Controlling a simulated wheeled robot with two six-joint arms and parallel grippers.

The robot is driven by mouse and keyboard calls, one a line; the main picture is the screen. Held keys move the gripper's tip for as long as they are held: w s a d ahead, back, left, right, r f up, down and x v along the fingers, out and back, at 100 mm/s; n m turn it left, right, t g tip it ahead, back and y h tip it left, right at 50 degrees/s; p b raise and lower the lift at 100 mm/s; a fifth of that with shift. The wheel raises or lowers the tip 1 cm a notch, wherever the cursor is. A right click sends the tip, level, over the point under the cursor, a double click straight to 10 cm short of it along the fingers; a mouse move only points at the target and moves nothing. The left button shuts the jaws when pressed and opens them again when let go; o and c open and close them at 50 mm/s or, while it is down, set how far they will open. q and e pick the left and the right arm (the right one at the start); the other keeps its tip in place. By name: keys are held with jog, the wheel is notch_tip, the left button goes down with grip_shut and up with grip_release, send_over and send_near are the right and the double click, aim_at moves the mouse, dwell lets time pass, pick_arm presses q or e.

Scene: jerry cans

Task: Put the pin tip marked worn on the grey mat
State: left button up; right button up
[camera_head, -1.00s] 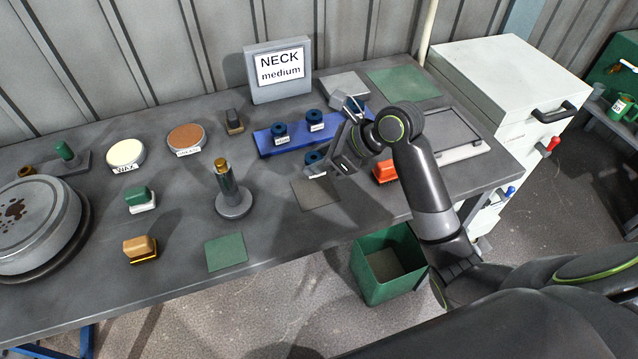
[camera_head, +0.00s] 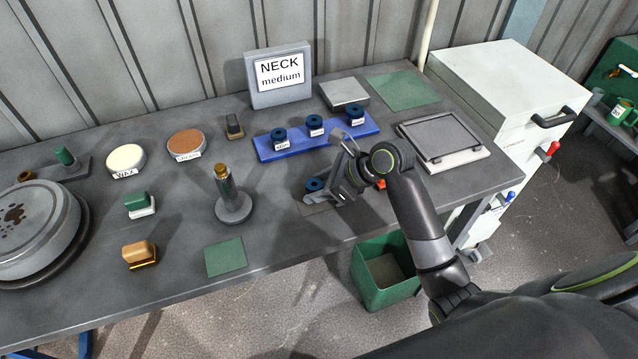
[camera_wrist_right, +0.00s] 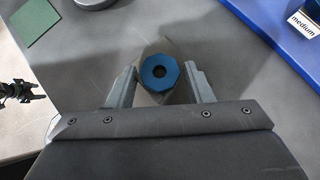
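A blue pin tip (camera_head: 314,185) with a dark centre hole stands over the small grey mat (camera_head: 320,207) near the table's front; its label is not legible. In the right wrist view the tip (camera_wrist_right: 160,73) is between my right gripper's fingertips (camera_wrist_right: 161,72), with narrow gaps at both sides, and the mat (camera_wrist_right: 184,50) shows behind it. My right gripper (camera_head: 326,184) looks open around the tip, which appears to rest on the mat. A dark shape at the left edge of the right wrist view looks like my left gripper (camera_wrist_right: 20,95); its finger state is unclear.
A blue tray (camera_head: 262,151) with three blue pin tips stands behind the mat, before the sign reading NECK medium (camera_head: 280,78). A post on a round base (camera_head: 233,209) stands left of the mat. A green mat (camera_head: 225,257) lies front left; a green bin (camera_head: 372,290) is below the edge.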

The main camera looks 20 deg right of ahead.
jog(key=shift+o, duration=0.9)
jog(key=shift+r, duration=0.1)
jog(key=v, duration=1.2)
jog(key=shift+p, duration=0.45)
